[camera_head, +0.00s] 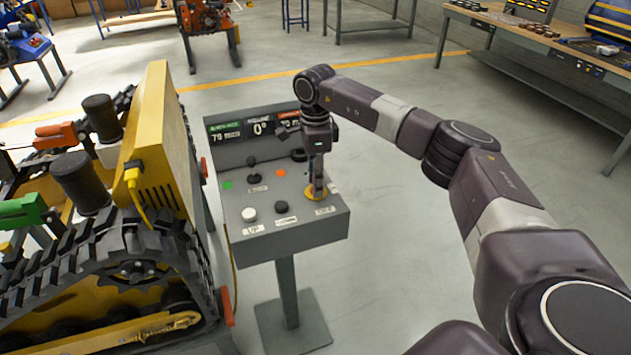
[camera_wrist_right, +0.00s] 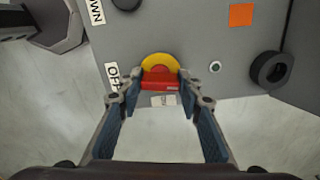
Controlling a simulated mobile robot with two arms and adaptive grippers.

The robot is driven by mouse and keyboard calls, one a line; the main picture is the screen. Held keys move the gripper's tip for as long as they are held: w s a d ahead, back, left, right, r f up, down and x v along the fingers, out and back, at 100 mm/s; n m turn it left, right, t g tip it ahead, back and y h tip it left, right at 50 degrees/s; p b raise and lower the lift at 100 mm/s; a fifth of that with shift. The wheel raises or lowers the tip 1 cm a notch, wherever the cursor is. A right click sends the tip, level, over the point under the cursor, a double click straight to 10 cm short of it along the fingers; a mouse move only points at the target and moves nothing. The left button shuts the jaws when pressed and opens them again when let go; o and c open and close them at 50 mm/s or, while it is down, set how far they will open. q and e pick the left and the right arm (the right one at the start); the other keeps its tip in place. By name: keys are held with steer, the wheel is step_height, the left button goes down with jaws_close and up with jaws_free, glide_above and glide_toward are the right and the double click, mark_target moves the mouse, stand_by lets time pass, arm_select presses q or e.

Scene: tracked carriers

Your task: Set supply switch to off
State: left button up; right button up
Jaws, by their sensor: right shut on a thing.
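The supply switch has a red handle on a round yellow base (camera_wrist_right: 160,62) at the edge of the grey control panel. In the head view its yellow base (camera_head: 314,197) shows at the panel's near right corner, with the red handle hidden by my gripper. My right gripper (camera_head: 318,190) reaches down onto it from above. In the right wrist view, the fingertips of my right gripper (camera_wrist_right: 161,80) are closed on either side of the red handle (camera_wrist_right: 160,84). A label reading "OFF" (camera_wrist_right: 113,76) is left of the switch there. My left gripper is not in view.
The control panel (camera_head: 240,196) stands on a pedestal and carries several knobs and buttons, with a display (camera_head: 255,127) at its back. A tracked carrier (camera_head: 120,240) with a yellow plate (camera_head: 160,130) stands close on the left.

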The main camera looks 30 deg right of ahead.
steer(key=shift+r+n, duration=0.1)
steer(key=shift+n, duration=0.8)
steer(key=o, duration=1.2)
steer(key=shift+c, duration=0.2)
step_height(320, 180, up, 12)
